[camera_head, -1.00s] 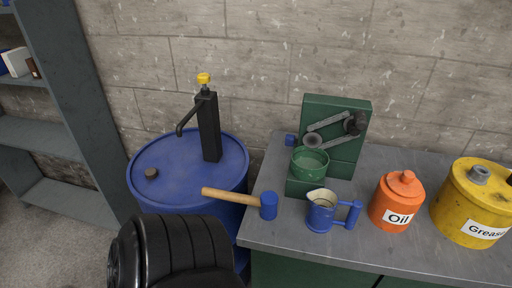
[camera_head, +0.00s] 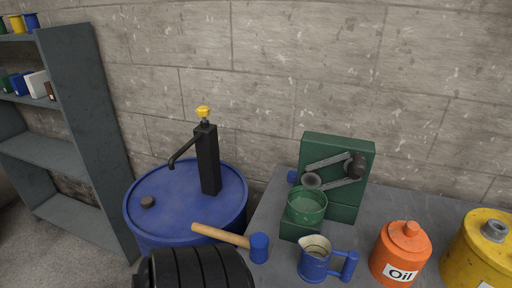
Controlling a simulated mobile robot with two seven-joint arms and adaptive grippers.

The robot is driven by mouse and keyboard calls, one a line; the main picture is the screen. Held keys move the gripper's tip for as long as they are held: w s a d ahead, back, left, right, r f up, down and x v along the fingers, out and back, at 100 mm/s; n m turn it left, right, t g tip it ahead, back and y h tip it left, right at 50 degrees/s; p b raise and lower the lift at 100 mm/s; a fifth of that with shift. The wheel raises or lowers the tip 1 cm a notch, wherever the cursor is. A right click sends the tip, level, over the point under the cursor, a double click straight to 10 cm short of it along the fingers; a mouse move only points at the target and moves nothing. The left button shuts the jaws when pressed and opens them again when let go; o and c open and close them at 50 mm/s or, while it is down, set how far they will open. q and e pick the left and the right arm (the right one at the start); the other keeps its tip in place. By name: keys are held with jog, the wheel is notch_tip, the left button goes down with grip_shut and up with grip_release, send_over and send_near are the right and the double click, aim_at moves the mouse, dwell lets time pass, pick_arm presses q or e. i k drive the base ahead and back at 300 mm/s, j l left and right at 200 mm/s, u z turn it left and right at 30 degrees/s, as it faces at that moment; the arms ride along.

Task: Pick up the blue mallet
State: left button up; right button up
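The blue mallet has a blue head (camera_head: 259,247) and a light wooden handle (camera_head: 220,235). It lies with its head on the left edge of the grey workbench (camera_head: 395,207), and its handle sticks out to the left past the edge, in front of the blue barrel.
A blue barrel (camera_head: 165,215) with a black hand pump (camera_head: 208,160) stands left of the bench. A blue jug (camera_head: 314,260), a green belt machine (camera_head: 336,175), an orange oil can (camera_head: 400,254) and a yellow grease can (camera_head: 486,252) crowd the bench. A grey shelf (camera_head: 82,130) stands at left.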

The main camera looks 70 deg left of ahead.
aim_at(258, 243)
jog(key=u, duration=0.35)
jog(key=i+u, duration=0.15)
jog(key=u, duration=0.25)
jog(key=l+u, duration=0.1)
jog(key=u, duration=0.25)
